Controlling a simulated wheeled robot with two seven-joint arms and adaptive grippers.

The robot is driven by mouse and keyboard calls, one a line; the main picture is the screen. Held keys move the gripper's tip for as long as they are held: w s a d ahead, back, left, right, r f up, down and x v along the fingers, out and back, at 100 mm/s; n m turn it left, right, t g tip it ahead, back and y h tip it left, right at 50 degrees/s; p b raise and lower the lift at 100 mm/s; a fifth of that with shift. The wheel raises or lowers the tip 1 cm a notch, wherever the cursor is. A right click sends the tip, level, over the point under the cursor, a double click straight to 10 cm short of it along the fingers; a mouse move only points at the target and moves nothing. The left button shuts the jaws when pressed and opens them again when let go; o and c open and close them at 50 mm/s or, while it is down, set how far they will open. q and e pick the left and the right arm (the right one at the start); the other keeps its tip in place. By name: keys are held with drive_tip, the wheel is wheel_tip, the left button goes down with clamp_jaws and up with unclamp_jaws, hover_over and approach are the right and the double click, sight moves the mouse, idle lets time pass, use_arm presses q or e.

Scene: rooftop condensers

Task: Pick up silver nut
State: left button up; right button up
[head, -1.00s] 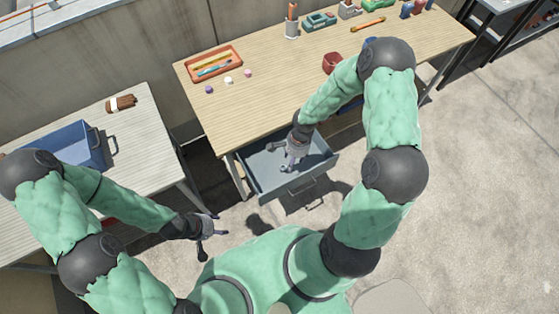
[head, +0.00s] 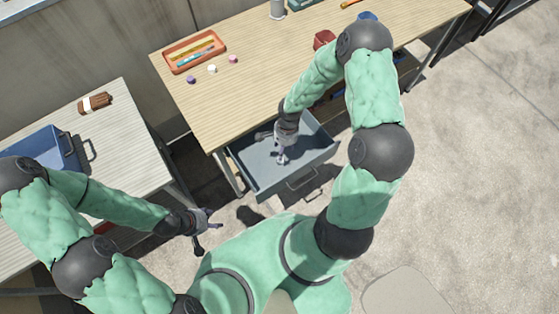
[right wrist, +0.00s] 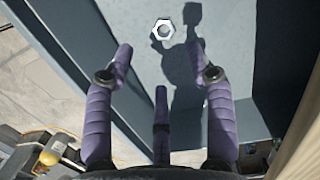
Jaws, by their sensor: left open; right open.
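The silver nut (right wrist: 163,29) is a small hexagonal ring lying flat on the floor of the open grey-blue drawer (right wrist: 225,35). In the right wrist view it sits just beyond my right gripper (right wrist: 160,52), roughly centred between the two outer fingertips and apart from them. The right gripper has purple fingers spread wide, empty. In the head view the right gripper (head: 281,156) is over the drawer (head: 312,168); I cannot make out the nut there. My left gripper (head: 208,223) is open and empty, near the right side of the left table.
The drawer walls surround the nut. The wooden workbench (head: 240,100) above carries an orange tray (head: 222,46), small balls and a red container (head: 324,39). The left table holds a blue bin (head: 40,145) and a brown bundle (head: 94,103).

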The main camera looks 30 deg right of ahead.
drive_tip(key=f+b, duration=0.1)
drive_tip(key=f, duration=0.5)
drive_tip(key=a+f+b, duration=0.1)
drive_tip(key=f, duration=0.2)
drive_tip(key=shift+w+b, duration=0.1)
drive_tip(key=shift+b, duration=0.25)
clamp_jaws()
